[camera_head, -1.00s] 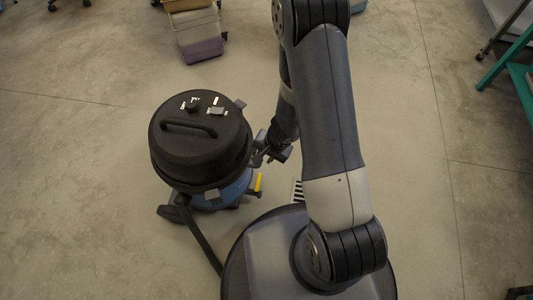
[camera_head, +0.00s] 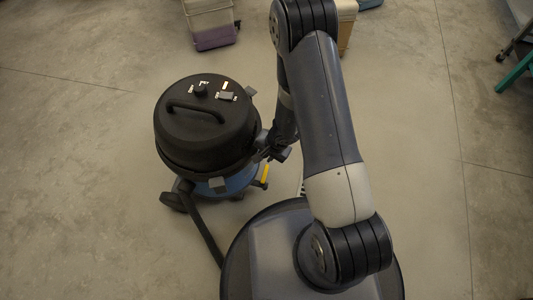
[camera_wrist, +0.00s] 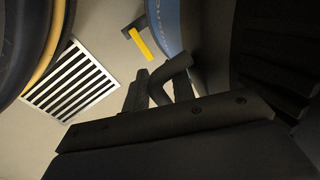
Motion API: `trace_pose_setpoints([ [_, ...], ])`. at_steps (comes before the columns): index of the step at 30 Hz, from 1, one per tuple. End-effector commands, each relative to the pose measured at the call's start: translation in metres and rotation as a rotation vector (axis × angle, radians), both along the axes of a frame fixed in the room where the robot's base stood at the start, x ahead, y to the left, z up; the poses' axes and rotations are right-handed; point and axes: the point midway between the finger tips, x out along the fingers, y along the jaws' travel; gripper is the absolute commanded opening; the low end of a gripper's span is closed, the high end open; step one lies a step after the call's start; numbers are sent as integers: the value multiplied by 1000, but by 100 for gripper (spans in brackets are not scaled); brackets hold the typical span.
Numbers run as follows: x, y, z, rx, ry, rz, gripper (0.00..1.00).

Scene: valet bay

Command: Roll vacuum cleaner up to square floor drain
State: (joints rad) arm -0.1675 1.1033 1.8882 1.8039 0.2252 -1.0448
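The vacuum cleaner (camera_head: 205,130) has a black domed lid with a top handle and a blue lower body on a wheeled base. It stands upright on the floor, left of my arm. My gripper (camera_head: 277,152) is at its right side, level with the lower lid. In the wrist view, my gripper's dark fingers (camera_wrist: 158,95) are around a bent dark bar and look closed on it; the contact is partly hidden. The square floor drain (camera_wrist: 72,85), a white-framed slotted grate, shows there at left. In the head view, only a sliver of the drain (camera_head: 301,187) shows beside my base.
A grey and purple crate (camera_head: 213,38) stands at the back, with a tan box (camera_head: 346,30) to its right behind my arm. A green frame (camera_head: 515,72) and a dark caster are at the far right. Floor to the left and right is open.

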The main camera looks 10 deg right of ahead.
Motion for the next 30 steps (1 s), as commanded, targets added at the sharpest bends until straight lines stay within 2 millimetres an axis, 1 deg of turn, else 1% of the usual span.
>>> trace_pose_setpoints([
  [1, 0, 0, 0, 0, 0, 0, 20],
  [6, 0, 0, 0, 0, 0, 0, 6],
  [8, 0, 0, 0, 0, 0, 0, 1],
  [9, 0, 0, 0, 1, 1, 0, 0],
  [30, -1, 0, 0, 1, 2, 1, 0],
])
